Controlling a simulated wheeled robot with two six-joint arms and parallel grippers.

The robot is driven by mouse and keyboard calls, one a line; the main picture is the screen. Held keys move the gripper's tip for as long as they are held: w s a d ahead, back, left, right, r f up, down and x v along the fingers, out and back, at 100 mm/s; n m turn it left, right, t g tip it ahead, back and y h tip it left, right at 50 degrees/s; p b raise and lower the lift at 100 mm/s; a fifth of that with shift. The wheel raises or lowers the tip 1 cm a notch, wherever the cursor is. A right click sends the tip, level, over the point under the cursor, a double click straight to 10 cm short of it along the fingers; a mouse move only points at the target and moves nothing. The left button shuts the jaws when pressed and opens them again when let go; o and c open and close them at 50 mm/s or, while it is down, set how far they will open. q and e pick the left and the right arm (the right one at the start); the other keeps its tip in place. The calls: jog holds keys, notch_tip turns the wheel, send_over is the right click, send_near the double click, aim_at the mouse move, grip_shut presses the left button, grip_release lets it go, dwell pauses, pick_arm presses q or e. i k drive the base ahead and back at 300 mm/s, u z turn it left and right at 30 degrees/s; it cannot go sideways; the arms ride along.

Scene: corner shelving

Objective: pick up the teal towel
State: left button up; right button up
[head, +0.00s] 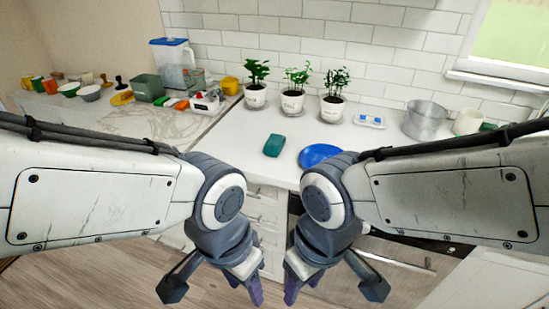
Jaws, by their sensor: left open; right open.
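The teal towel (275,145) is a small folded block lying on the white counter, in the middle of the head view. It lies just left of a blue plate (320,156). My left gripper (213,289) is open and empty, pointing down in front of the counter and below its top. My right gripper (333,288) is open and empty beside it, also in front of the counter. Both are nearer to me than the towel and apart from it.
Three potted plants (294,102) stand behind the towel. A metal pot (425,120) stands at the right. A green bin (147,87), a blue-lidded container (173,62) and several bowls and cups fill the left. The counter (235,143) left of the towel is clear.

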aim_at(273, 146)
jog(key=k, duration=0.9)
jog(key=u, duration=0.8)
jog(key=i, duration=0.75)
jog(key=u, duration=0.65)
jog(key=i, duration=1.45)
jog(key=z, duration=1.15)
jog(key=i, duration=0.55)
jog(key=z, duration=0.5)
